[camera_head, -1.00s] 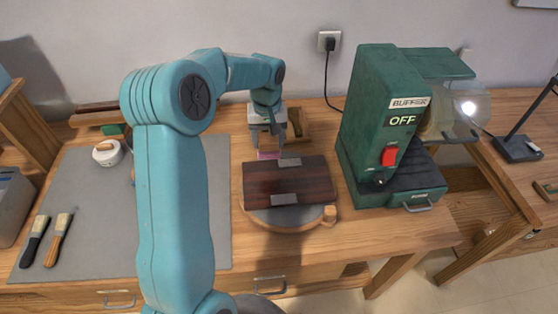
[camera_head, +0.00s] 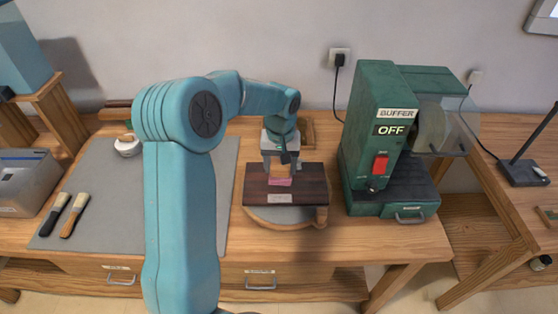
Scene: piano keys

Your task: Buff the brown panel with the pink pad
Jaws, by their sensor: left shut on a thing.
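The brown panel (camera_head: 309,183) is a dark striped wooden slab lying on a round turntable (camera_head: 290,217) near the front of the bench. A small metal plate sits at its front edge. My left gripper (camera_head: 280,166) is shut on the pink pad (camera_head: 281,181), which has a wooden block on top. The pad is over the middle of the panel and appears to be at its surface; I cannot tell whether it touches. My left arm crosses the grey mat. My right gripper is not in view.
A green buffer machine (camera_head: 372,125) reading OFF stands right of the panel. Two brushes (camera_head: 65,215) and a white round container (camera_head: 127,146) lie on the grey mat (camera_head: 110,200) at left. A grey bin (camera_head: 28,180) stands at far left.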

